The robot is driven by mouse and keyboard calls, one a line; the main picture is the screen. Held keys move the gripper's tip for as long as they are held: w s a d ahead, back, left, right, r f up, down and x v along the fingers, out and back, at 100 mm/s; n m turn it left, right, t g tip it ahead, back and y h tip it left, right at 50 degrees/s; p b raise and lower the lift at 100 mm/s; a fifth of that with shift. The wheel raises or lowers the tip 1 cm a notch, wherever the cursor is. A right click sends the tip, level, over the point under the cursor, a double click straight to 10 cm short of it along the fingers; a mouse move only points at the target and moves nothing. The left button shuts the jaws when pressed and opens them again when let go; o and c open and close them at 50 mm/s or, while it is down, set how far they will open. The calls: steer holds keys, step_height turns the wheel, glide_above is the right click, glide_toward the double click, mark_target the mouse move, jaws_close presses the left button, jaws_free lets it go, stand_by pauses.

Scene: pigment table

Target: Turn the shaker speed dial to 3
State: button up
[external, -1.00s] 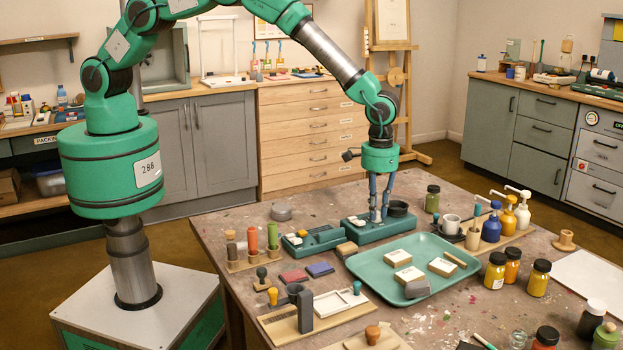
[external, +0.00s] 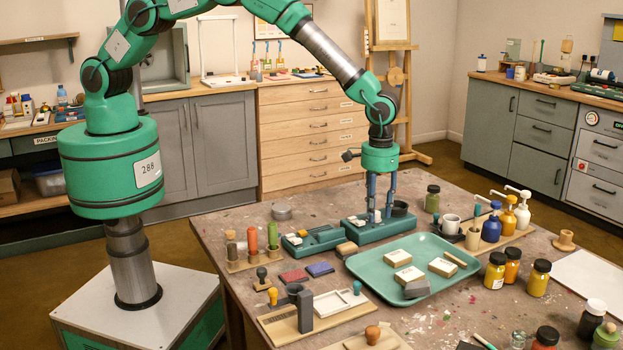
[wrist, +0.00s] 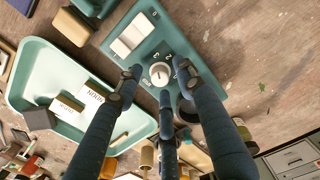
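The shaker (external: 368,232) is a low teal box near the back of the table; in the wrist view its teal top (wrist: 118,22) carries pale rocker switches (wrist: 131,37). My gripper (external: 380,214) points down over the shaker. In the wrist view, its dark blue fingers (wrist: 160,78) are spread around the dial, with visible gaps between them and the knob. It is open and holds nothing. The dial is hard to make out in the external view.
A teal tray (external: 468,246) with pale blocks lies in front of the shaker. Bottles and jars (external: 497,270) crowd the right side.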

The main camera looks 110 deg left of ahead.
mark_target(377, 212)
steer(key=shift+r, duration=0.1)
step_height(377, 212, up, 12)
stand_by(0.6)
stand_by(0.4)
steer(key=shift+r+m+p, duration=0.45)
steer(key=shift+m+p, duration=0.35)
steer(key=shift+p, duration=0.3)
steer(key=shift+r+m+p, duration=0.4)
steer(key=shift+m+p, duration=0.4)
steer(key=shift+p, duration=0.3)
steer(key=shift+f, duration=0.1)
step_height(377, 212, down, 14)
steer(key=shift+r, duration=0.1)
steer(key=shift+b, duration=0.3)
jaws_close()
